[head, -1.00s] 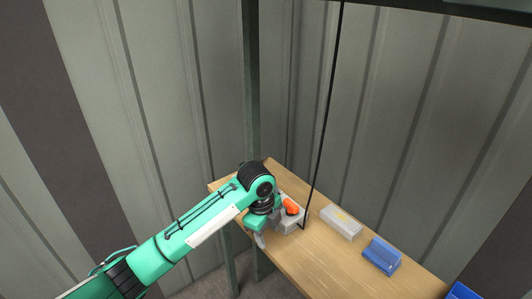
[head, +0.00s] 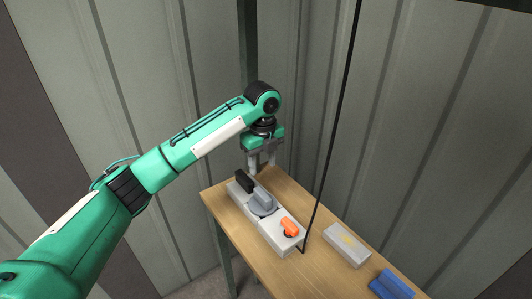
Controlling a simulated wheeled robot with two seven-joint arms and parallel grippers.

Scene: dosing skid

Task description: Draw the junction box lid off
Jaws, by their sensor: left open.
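My left gripper (head: 262,160) is open and empty, fingers pointing down. It hangs above the far left end of the table, just behind a long pale grey unit. That unit carries a grey rotary part (head: 262,204) with a black-ended handle (head: 244,181), and an orange knob (head: 289,227) at its near end. My right gripper is not in view.
The wooden table (head: 290,270) has bare top in front of the boxes. A blue block (head: 391,286) sits at the lower right. A thin black upright (head: 335,120) stands between the grey unit and the light grey box. Corrugated walls close the back.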

